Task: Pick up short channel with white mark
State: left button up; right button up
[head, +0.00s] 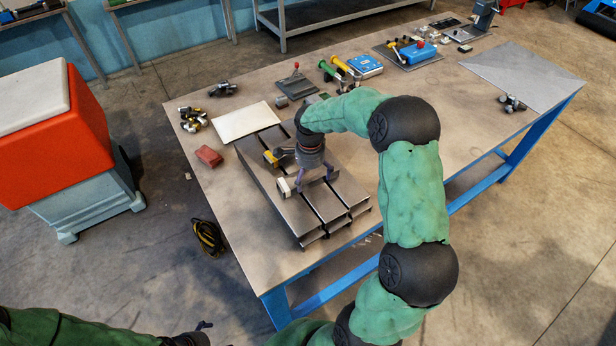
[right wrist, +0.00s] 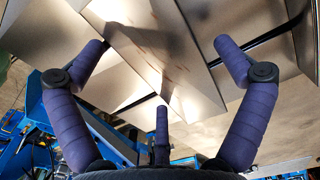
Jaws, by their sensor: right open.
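Several long grey metal channels (head: 315,212) lie side by side on the table. A small piece with a white face (head: 284,187) sits on them, just left of my right gripper; it looks like the white-marked short channel, though its shape is partly unclear. A yellow-marked piece (head: 270,158) lies farther back. My right gripper (head: 315,180) is open with purple fingers spread over the channels. In the right wrist view its fingertips (right wrist: 162,48) stand apart before bare metal surfaces; no white mark is clear there. My left gripper (head: 203,326) is low at the bottom edge, its jaws unclear.
A pale flat plate (head: 246,121) lies behind the channels, and a red block (head: 209,156) to their left. Small fittings (head: 192,118) lie at the far left. Tools and a blue box (head: 365,65) stand at the back. The right part of the tabletop (head: 470,125) is mostly clear.

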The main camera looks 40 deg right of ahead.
jog(key=shift+f, duration=0.25)
jog(key=c, duration=1.6)
jog(key=shift+w+r, duration=0.1)
jog(key=shift+r, duration=0.05)
